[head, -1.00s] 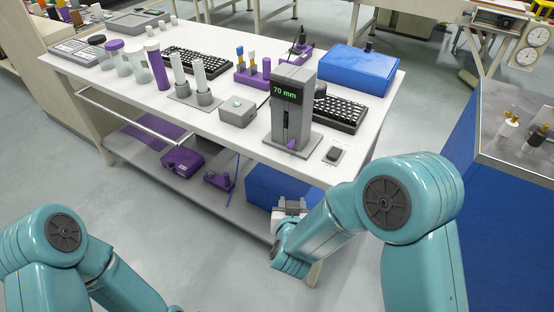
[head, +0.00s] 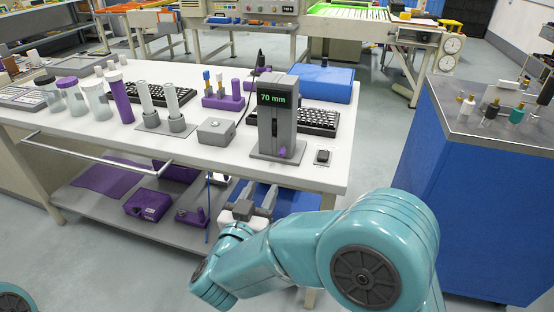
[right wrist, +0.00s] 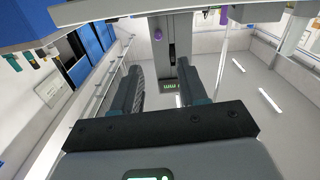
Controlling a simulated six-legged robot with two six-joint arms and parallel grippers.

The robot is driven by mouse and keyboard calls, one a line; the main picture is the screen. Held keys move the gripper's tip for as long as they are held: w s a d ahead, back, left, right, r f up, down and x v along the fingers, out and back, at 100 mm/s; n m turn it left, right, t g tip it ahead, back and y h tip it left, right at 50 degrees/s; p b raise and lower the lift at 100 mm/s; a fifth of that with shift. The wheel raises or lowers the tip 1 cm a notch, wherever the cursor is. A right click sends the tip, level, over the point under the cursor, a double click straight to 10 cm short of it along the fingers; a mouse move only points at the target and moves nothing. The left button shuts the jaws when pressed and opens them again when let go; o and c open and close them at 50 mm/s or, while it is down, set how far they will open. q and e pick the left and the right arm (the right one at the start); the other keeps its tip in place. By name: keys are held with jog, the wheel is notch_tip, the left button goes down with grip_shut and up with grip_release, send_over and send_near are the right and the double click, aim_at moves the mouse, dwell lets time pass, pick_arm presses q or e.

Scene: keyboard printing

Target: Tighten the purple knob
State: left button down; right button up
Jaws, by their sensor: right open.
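The purple knob (head: 282,152) is low on the front of a grey upright device (head: 277,118) whose display reads "70 mm". The device stands near the front edge of the white table. In the right wrist view the device appears upside down, with the purple knob (right wrist: 158,34) above the fingers. My right gripper (head: 257,192) is open and empty, in front of the table and below its top, apart from the knob. Its two fingers (right wrist: 160,67) also show in the right wrist view. My left gripper is out of view.
A small black-topped button box (head: 323,157) sits right of the device, and a grey box (head: 216,131) left of it. A keyboard (head: 306,121) and a blue case (head: 324,83) lie behind. The table's front edge lies between my right gripper and the knob.

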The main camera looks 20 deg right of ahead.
aim_at(281, 155)
jog(key=b+x, duration=0.1)
jog(key=x, duration=1.3)
jog(key=shift+d, duration=0.2)
grip_shut()
